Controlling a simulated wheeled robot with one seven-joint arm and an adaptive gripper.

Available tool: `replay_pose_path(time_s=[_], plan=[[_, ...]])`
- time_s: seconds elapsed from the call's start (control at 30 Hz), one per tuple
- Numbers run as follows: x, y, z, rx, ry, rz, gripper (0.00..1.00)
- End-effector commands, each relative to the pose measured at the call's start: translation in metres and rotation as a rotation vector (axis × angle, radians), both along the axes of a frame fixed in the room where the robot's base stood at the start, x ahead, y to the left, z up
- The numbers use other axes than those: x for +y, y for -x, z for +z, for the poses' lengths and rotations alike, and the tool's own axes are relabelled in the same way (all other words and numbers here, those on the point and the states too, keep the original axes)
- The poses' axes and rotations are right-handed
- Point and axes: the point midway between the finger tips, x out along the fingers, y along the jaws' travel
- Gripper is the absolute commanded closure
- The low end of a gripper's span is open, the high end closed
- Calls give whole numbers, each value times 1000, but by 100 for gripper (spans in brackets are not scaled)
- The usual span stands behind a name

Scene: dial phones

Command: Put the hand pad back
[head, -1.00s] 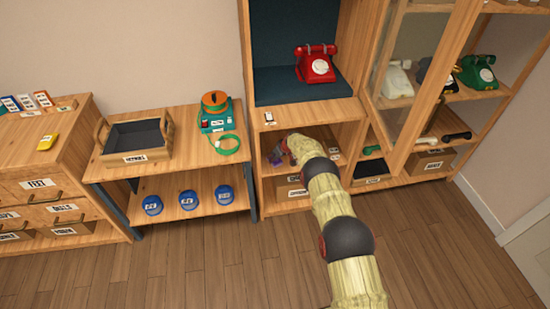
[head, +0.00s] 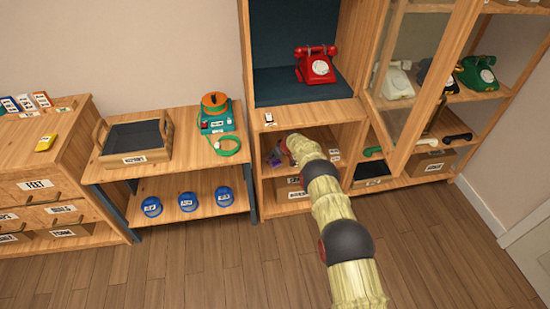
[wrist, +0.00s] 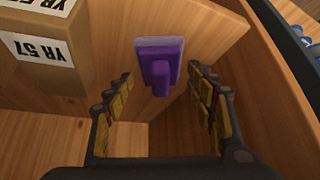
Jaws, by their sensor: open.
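The hand pad (wrist: 149,45) is purple, with a paler lavender face and a raised handle. In the wrist view it is against the wooden panel of the compartment, handle towards me. My gripper (wrist: 160,75) is open, one finger on each side of the handle's line, and the pad is ahead of the fingertips. I see no finger closed on it. In the head view my gripper (head: 279,155) is inside the low compartment under the red phone, small and partly hidden by my arm.
Boxes labelled YR (wrist: 40,60) stand close on the left in the wrist view. The compartment walls are near on both sides. In the head view a red phone (head: 316,68) sits above, and a bench with a tray (head: 138,156) is to the left.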

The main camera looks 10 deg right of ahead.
Motion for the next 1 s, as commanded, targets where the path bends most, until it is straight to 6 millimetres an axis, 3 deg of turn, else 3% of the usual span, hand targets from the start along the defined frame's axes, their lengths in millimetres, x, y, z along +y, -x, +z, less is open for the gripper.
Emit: replay_pose_path(time_s=[0.27,0.7,1.0], plan=[[0,0,0,0,0,0,45],[-7,26,47,0,0,-1,45],[-11,39,64,0,0,0,45]])
